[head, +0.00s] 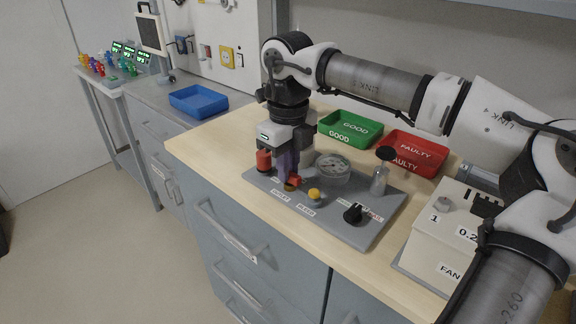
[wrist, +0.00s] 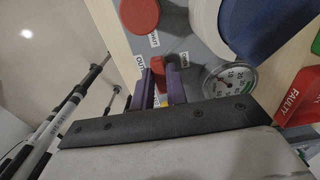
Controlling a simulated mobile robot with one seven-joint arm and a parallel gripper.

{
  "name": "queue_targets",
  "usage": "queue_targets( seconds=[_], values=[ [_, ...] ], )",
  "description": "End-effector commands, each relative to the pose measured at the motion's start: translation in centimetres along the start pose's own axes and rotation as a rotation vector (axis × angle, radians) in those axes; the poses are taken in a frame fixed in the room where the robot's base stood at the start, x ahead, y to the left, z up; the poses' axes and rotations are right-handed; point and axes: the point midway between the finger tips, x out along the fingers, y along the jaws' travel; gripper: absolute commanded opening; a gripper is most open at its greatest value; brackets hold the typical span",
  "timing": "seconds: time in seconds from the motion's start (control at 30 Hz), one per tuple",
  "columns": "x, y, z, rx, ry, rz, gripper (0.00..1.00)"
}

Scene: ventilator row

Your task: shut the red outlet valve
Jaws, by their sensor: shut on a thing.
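The red outlet valve (head: 295,181) sits on a brass-coloured base on the grey panel, beside a label that looks like OUTLET. My gripper (head: 287,176) points down at it from above, with its purple fingers shut on the red handle. In the wrist view, the red valve handle (wrist: 157,63) shows between the two finger pads (wrist: 160,82). The fingers hide part of the handle, so its exact angle is hard to tell.
A red round knob (head: 263,161) stands close left of my gripper. The panel (head: 378,229) also bears a yellow button (head: 314,195), a black knob (head: 353,213) and a gauge (wrist: 231,79). Green (head: 350,129) and red (head: 415,152) trays stand behind.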

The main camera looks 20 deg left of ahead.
Motion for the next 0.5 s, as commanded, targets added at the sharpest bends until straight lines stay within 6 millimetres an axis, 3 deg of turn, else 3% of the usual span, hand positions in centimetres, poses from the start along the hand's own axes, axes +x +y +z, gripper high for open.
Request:
queue_targets(
  seconds=[0.4,0.43,0.5],
  values=[
    [-0.11,-0.06,0.04,0.01,-0.002,-0.001,0.0],
    [-0.11,-0.06,0.04,0.01,-0.002,-0.001,0.16],
    [-0.1,-0.06,0.03,0.009,-0.002,-0.001,0.25]
  ],
)
